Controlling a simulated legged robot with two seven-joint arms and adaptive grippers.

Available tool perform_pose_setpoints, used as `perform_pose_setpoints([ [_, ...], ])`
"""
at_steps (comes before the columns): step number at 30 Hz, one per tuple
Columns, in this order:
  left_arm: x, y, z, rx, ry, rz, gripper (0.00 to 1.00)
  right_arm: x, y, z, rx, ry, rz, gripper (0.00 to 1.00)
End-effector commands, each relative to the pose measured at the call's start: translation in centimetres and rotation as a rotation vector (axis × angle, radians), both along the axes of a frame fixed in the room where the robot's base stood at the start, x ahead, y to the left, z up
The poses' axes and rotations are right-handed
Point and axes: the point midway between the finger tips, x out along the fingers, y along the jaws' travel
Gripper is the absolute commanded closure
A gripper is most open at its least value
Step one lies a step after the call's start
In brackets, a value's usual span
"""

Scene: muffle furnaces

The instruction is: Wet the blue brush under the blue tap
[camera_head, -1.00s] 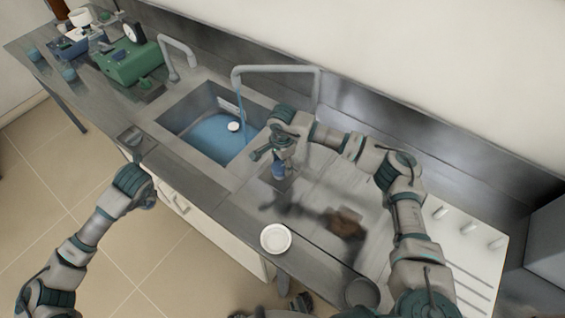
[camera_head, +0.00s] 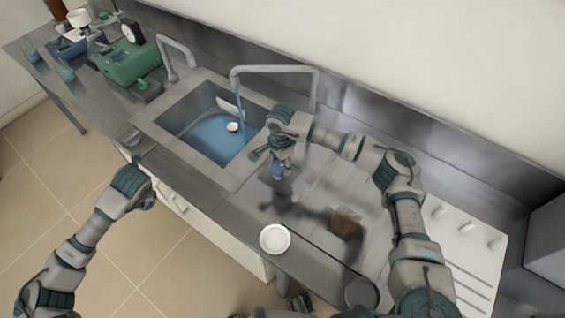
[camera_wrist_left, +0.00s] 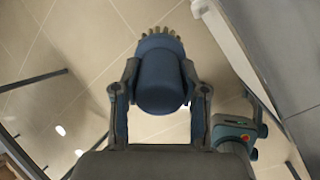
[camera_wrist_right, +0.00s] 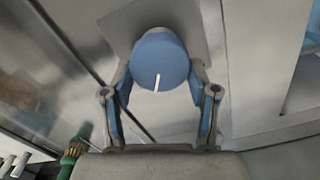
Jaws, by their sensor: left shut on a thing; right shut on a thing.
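My left gripper (camera_wrist_left: 160,100) is shut on the blue brush (camera_wrist_left: 158,65), whose pale bristles point away from my wrist, over the tiled floor. In the head view the left arm hangs in front of the counter, and its gripper and brush are mostly hidden. My right gripper (camera_head: 276,155) is shut on a round blue knob (camera_wrist_right: 160,60) with a white line on its face; the knob also shows in the head view (camera_head: 278,171), on the counter right of the sink. The tall grey tap (camera_head: 275,70) runs a blue stream of water (camera_head: 239,104) into the sink.
The sink (camera_head: 178,122) holds blue water and a small white round thing (camera_head: 232,127). A shorter tap (camera_head: 177,52) stands at its left. A white dish (camera_head: 275,239) lies near the counter's front edge. Green equipment (camera_head: 128,62) stands far left.

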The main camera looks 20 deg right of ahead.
Motion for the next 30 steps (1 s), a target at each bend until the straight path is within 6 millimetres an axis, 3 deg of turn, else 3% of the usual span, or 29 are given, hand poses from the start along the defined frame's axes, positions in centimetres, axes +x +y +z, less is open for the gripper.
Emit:
perform_pose_setpoints([
  [5, 0.0, 0.0, 0.0, 0.0, 0.0, 0.0, 0.85, -0.1, 0.7, 0.2, 0.014, -0.003, 0.011, 0.76],
  [6, 0.0, 0.0, 0.0, 0.0, 0.0, 0.0, 0.85, -0.1, 0.7, 0.2, 0.014, -0.003, 0.011, 0.33],
  [8, 0.0, 0.0, 0.0, 0.0, -0.001, 0.0, 0.85, -0.1, 0.6, 0.2, 0.012, -0.004, 0.01, 0.18],
  [9, 0.0, 0.0, 0.0, 0.0, 0.0, 0.0, 0.85, 0.0, 0.6, 0.2, 0.01, -0.003, 0.008, 0.16],
  [20, 0.0, -0.4, 0.1, 0.004, 0.0, 0.0, 0.85, 0.1, -0.2, 0.4, 0.008, -0.003, 0.003, 0.16],
  [23, 0.0, -0.5, 0.2, 0.005, 0.0, 0.0, 0.85, 0.1, -0.2, 1.7, 0.009, -0.004, 0.003, 0.16],
  [30, 0.0, -0.3, 0.1, 0.003, 0.0, 0.0, 0.85, 0.2, 0.3, 7.0, 0.005, -0.006, 0.004, 0.16],
])
